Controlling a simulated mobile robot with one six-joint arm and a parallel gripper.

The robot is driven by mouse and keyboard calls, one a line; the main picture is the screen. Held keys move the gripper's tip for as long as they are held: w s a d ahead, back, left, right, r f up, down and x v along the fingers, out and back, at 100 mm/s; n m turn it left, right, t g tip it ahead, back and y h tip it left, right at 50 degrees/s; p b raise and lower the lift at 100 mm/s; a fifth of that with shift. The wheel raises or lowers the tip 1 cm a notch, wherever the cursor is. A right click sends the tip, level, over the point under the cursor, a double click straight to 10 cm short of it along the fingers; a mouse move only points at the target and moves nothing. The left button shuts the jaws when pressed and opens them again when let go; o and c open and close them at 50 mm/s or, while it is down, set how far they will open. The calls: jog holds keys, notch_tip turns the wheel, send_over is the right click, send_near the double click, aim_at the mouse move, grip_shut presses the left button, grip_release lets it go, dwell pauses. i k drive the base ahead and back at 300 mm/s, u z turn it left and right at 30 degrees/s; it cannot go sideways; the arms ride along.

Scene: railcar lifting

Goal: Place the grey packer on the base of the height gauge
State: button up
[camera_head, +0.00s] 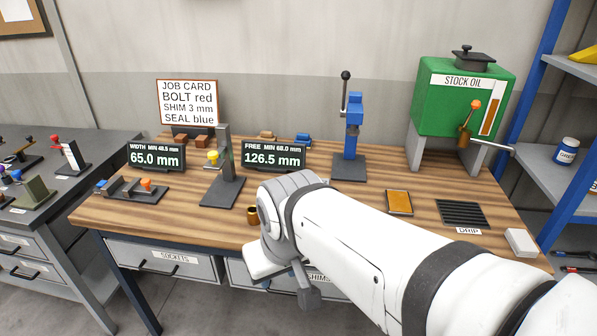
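The height gauge is most likely the dark upright stand (226,155) with a yellow knob, left of the bench's middle. Its flat dark base (217,196) looks bare. A small pale grey block (521,242) lies at the bench's front right corner. It may be the grey packer, but I cannot be sure. My white arm reaches in from the lower right and ends near the bench's front edge, right of the gauge base. My gripper is mostly hidden by the arm; only a grey part (308,292) near it shows, and its fingers cannot be made out.
A display (273,155) reading 126.5 mm stands behind the gauge, another (155,156) reads 65.0 mm. A brass cup (252,215) sits near the arm. A blue press (352,140), amber tray (399,202), drip grate (462,213) and green oil tank (455,105) stand to the right.

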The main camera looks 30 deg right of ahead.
aim_at(220, 195)
jog(key=z, duration=0.1)
jog(key=i, duration=1)
